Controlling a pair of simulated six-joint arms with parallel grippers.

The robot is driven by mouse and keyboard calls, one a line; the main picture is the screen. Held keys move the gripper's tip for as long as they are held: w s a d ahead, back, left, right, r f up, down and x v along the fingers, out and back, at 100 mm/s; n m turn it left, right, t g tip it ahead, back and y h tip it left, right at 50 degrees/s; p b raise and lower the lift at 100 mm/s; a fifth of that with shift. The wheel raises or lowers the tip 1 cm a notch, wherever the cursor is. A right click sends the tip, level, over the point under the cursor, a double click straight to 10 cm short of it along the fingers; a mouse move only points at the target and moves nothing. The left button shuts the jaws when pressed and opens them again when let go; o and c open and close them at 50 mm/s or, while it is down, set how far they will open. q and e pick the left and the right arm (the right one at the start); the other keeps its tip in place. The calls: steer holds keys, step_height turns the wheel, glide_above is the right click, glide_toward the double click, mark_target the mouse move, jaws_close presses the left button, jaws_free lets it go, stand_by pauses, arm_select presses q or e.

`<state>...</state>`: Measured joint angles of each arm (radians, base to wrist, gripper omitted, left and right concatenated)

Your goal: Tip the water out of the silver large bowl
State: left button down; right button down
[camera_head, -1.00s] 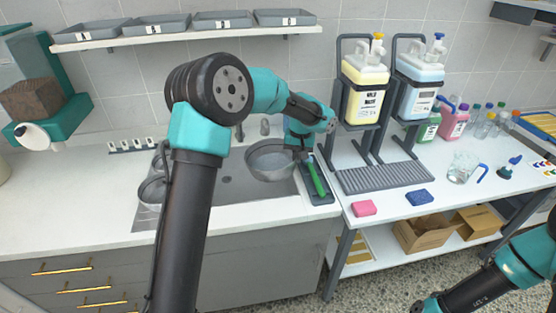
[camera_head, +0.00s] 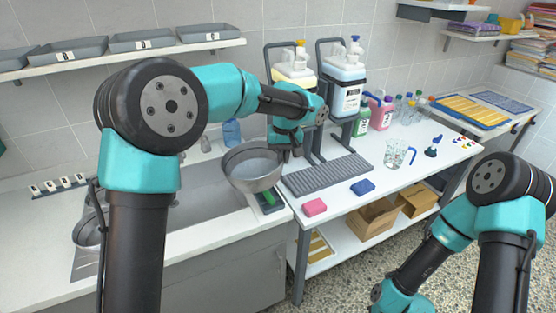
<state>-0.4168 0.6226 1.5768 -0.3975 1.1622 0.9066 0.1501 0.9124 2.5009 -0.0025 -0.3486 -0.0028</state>
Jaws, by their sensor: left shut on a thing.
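The silver large bowl (camera_head: 239,176) is at the right end of the sink (camera_head: 212,196), roughly level, with its rim up. It looks raised over the sink's edge and partly covers the tray with a green brush (camera_head: 268,199). A pale, smooth surface inside it looks like water. My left gripper (camera_head: 283,152) is shut on the bowl's right rim; its fingertips are mostly hidden. My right gripper (camera_head: 384,296) hangs low at the bottom edge, in front of the shelf table, and its jaws cannot be made out.
A smaller metal bowl (camera_head: 88,232) is at the sink's left end. A grey drain rack (camera_head: 327,174) with jug stands is right of the large bowl. A pink sponge (camera_head: 315,207), a blue sponge (camera_head: 362,187) and a glass beaker (camera_head: 396,154) stand on the white table.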

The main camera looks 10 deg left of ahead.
mark_target(254, 145)
arm_select(q)
steer(key=w+a+f+n, duration=0.2)
steer(key=w+a+f, duration=0.1)
steer(key=w, duration=0.1)
steer(key=w+a+f+n, duration=0.2)
steer(key=w+f+n, duration=0.1)
steer(key=w+a+f+n, duration=0.2)
steer(key=w+a+f, duration=0.1)
steer(key=w, duration=0.1)
steer(key=shift+w+a+f+n, duration=0.15)
steer(key=shift+w+a+n, duration=0.15)
